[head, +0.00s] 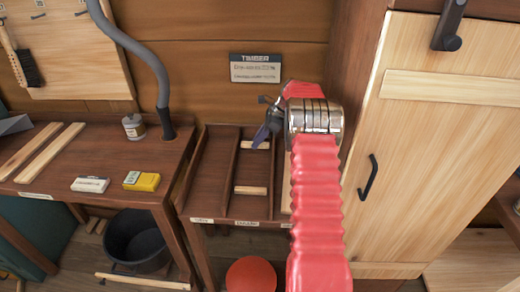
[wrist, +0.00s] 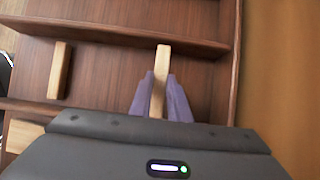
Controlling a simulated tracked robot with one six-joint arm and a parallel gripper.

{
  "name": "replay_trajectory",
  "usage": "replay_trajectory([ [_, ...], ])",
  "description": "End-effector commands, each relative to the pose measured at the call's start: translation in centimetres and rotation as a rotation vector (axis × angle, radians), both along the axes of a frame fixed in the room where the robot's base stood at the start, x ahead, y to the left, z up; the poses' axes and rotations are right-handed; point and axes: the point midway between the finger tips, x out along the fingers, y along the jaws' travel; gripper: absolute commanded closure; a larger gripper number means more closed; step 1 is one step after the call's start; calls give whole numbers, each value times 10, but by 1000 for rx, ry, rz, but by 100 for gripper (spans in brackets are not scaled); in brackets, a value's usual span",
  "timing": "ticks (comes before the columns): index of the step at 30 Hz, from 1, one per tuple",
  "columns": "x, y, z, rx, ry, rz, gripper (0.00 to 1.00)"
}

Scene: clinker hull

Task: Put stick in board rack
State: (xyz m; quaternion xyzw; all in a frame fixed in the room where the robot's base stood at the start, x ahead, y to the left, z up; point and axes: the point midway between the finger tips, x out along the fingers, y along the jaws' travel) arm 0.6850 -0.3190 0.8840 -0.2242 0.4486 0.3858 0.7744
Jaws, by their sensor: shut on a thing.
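My gripper (wrist: 162,85) has purple fingers and is shut on a pale wooden stick (wrist: 159,78). In the head view the gripper (head: 266,132) is over the back of the middle compartment of the dark brown board rack (head: 212,180), and the held stick (head: 258,146) lies crosswise there. In the wrist view the stick's far end overlaps the rack's divider (wrist: 110,33). Whether the stick touches the rack floor I cannot tell. A second stick (head: 250,190) lies crosswise in the same compartment, towards the front; it also shows in the wrist view (wrist: 60,70).
My arm hides much of the right compartment, where a pale board (head: 286,180) partly shows. A workbench (head: 100,165) with a yellow box (head: 142,181) and boards stands left. A wooden cabinet (head: 440,150) stands right. A red round thing (head: 251,275) is in front.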

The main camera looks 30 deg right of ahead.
Motion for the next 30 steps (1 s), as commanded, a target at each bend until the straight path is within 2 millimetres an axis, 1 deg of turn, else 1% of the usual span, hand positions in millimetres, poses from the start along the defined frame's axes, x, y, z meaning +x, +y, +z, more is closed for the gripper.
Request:
replay_trajectory([
  [6,-1,0,-30,2,3,-1,100],
  [10,0,0,-44,2,2,-1,100],
  [12,0,0,-47,1,0,-2,100],
  [22,-1,0,-49,1,1,-1,100],
  [23,-1,0,-48,1,1,-1,82],
  [30,-1,0,-48,1,1,-1,65],
])
